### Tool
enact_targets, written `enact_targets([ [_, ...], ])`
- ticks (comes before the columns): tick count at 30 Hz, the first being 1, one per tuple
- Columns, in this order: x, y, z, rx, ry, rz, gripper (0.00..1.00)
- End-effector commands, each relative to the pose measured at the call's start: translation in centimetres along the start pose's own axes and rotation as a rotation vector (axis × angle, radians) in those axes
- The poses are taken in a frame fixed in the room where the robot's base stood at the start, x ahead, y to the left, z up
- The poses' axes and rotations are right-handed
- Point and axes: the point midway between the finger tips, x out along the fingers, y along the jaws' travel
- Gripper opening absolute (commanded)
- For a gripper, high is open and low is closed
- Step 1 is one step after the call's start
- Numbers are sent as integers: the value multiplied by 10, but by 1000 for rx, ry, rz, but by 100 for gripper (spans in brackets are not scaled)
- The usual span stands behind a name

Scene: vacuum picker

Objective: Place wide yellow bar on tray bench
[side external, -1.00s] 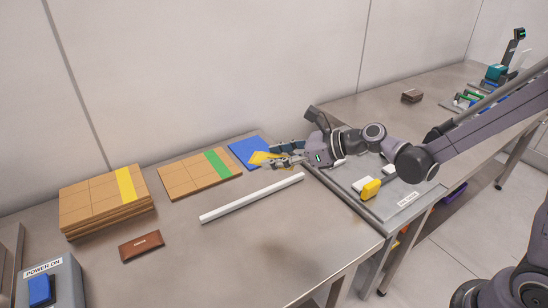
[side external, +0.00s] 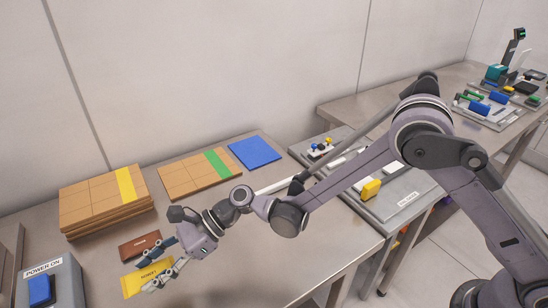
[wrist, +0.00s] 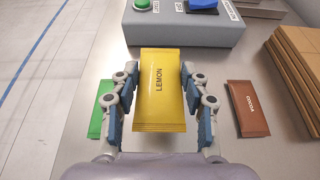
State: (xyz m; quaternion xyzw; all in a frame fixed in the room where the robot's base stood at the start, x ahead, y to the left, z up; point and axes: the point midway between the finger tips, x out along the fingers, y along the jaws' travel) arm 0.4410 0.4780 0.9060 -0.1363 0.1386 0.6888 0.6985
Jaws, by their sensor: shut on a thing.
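The wide yellow bar (wrist: 158,105) is a flat yellow packet marked LEMON. My gripper (wrist: 159,75) is shut on it, with one finger along each long side in the wrist view. In the side view the bar (side external: 146,277) is at the front left of the near table, with my gripper (side external: 150,268) around it. The gap between bar and table cannot be told. A grey tray (side external: 405,207) bearing a small yellow block (side external: 371,189) is at the right end, partly hidden by my arm.
A brown packet (side external: 139,246) marked COCOA lies close beside my gripper; a green packet (wrist: 99,115) lies on the other side. A switch box (wrist: 190,35) stands ahead. Tan tile stacks (side external: 100,205) and a blue sheet (side external: 254,153) line the back.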

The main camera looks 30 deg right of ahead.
Motion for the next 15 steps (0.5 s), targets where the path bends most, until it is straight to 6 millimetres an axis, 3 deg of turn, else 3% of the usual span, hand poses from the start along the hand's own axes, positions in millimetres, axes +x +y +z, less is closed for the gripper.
enact_targets([
  [7, 10, 5, -7, -8, -2, 18, 10],
  [15, 20, 4, -31, -7, -1, 16, 10],
])
